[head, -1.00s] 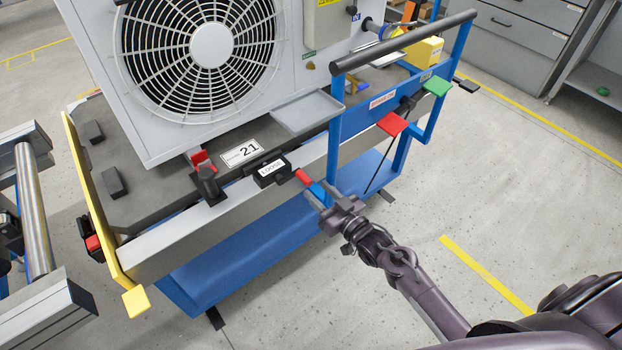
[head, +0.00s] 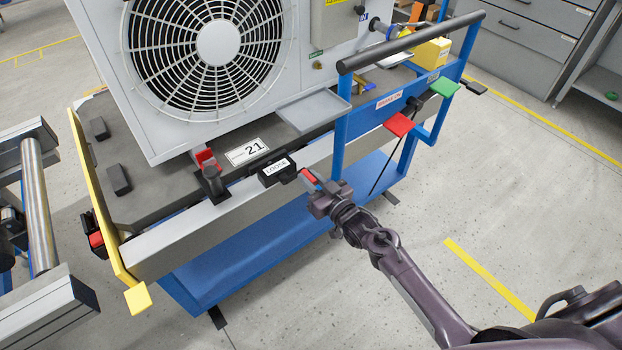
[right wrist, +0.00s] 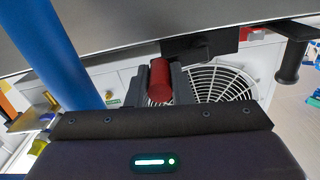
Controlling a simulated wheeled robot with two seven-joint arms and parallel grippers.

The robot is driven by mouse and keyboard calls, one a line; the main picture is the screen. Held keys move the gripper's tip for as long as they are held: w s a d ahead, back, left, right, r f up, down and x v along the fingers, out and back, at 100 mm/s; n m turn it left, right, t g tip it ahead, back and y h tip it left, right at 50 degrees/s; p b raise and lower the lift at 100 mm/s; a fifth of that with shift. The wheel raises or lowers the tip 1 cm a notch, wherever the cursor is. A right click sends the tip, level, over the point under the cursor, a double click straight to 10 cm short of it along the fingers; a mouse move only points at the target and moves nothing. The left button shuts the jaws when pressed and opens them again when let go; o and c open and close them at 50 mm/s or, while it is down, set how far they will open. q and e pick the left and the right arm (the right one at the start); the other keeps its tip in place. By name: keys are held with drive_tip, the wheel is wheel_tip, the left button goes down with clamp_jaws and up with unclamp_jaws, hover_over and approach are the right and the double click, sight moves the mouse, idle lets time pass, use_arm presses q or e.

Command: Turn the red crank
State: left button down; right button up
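The red crank handle (head: 309,176) sticks out from the black block with the white "LOOSE" label (head: 277,168) on the cart's front rail. My right gripper (head: 318,186) is at this handle, coming from the lower right. In the right wrist view the red handle (right wrist: 160,80) lies between the two dark fingers (right wrist: 161,88), which sit close against its sides, so the gripper looks shut on it. The crank's arm is mostly hidden. My left gripper is not in view.
A blue post and push bar (head: 410,42) stand just right of the crank. Red (head: 399,125) and green (head: 444,87) pedals stick out further right. The fan unit (head: 215,45) sits on the cart behind a grey tray (head: 313,112). The floor at right is clear.

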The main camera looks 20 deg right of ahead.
clamp_jaws()
drive_tip(key=shift+f+m, duration=0.1)
drive_tip(key=shift+m, duration=0.2)
